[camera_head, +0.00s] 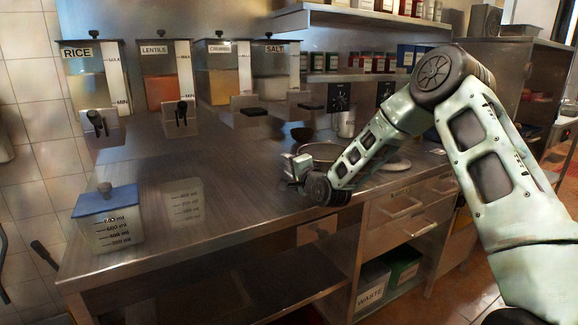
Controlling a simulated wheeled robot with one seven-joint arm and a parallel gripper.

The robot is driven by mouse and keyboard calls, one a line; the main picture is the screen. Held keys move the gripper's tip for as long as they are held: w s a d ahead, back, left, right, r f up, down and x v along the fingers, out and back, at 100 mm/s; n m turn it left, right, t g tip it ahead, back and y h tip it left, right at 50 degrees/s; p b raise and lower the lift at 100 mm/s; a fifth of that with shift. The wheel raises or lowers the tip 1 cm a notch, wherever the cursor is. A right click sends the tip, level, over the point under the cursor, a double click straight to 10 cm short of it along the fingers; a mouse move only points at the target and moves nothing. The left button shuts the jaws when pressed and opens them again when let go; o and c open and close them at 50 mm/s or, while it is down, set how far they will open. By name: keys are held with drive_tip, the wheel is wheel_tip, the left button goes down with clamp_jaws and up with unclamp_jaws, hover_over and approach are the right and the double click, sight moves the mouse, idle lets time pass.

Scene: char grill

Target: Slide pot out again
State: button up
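A round metal pot (322,151) stands at the back of the steel counter, beneath the shelf. My arm reaches in from the right and hides much of its front and right side. My gripper (293,165) is low over the counter at the pot's front left, close to its rim. I cannot tell whether it touches the pot. The fingers are small and partly hidden, so I cannot tell whether they are open or shut.
Dispensers labelled rice (88,75), lentils (165,78) and salt (273,75) hang on the back wall. A blue-lidded measuring container (108,222) sits at the counter's front left. A metal cup (346,124) stands behind my arm.

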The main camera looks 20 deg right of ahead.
drive_tip(key=s+d+b, duration=0.1)
drive_tip(key=s+b, duration=0.1)
drive_tip(key=s, duration=1.5)
drive_tip(key=shift+s+d, duration=0.2)
